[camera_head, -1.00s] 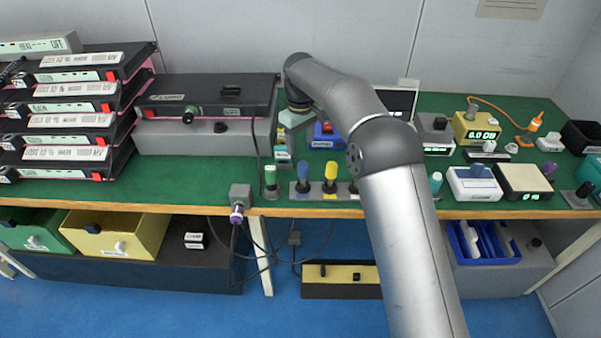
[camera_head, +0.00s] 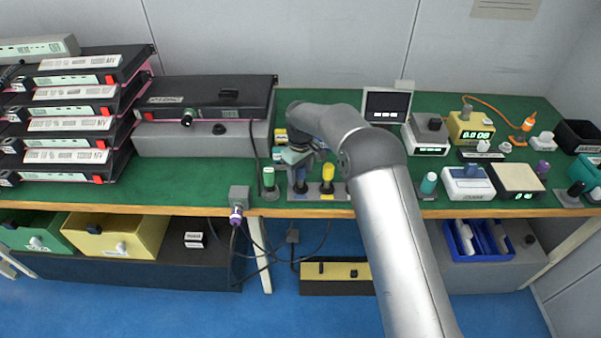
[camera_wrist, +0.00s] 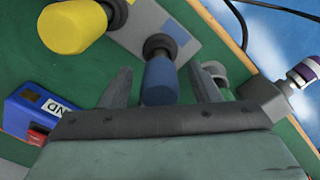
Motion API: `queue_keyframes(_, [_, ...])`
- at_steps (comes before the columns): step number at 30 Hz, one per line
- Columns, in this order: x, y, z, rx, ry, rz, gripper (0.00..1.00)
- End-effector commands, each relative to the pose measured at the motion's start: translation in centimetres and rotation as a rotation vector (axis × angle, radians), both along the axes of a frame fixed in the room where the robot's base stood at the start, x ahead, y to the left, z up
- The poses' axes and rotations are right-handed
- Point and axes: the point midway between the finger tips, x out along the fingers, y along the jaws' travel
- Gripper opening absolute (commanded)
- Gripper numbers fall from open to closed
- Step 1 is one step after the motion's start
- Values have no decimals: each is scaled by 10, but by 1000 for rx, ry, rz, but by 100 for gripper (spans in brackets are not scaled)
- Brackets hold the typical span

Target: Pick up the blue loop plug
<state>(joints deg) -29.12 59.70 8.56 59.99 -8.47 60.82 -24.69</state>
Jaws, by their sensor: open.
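The blue loop plug (camera_wrist: 160,82) stands in a grey holder block (camera_wrist: 185,14) near the front edge of the green bench. In the wrist view it lies between the two fingers of my gripper (camera_wrist: 160,76), with gaps visible on both sides. The gripper is open. In the head view my gripper (camera_head: 301,160) is above the blue plug (camera_head: 301,187) and hides its upper part. A yellow plug (camera_wrist: 73,27) stands beside it in the same holder, and it also shows in the head view (camera_head: 328,172).
A green-topped plug (camera_head: 268,178) stands just left of the holder. A grey box with a purple-ringed connector (camera_head: 237,215) sits at the bench edge. In the wrist view a blue box (camera_wrist: 30,108) with a red part lies at lower left.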

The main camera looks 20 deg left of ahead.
Motion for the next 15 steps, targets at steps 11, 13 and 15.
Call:
queue_keyframes(11, [0, 0, 1, 0, 0, 0, 0])
queue_keyframes(13, [0, 0, 1, 0, 0, 0, 0])
queue_keyframes(15, [0, 0, 1, 0, 0, 0, 0])
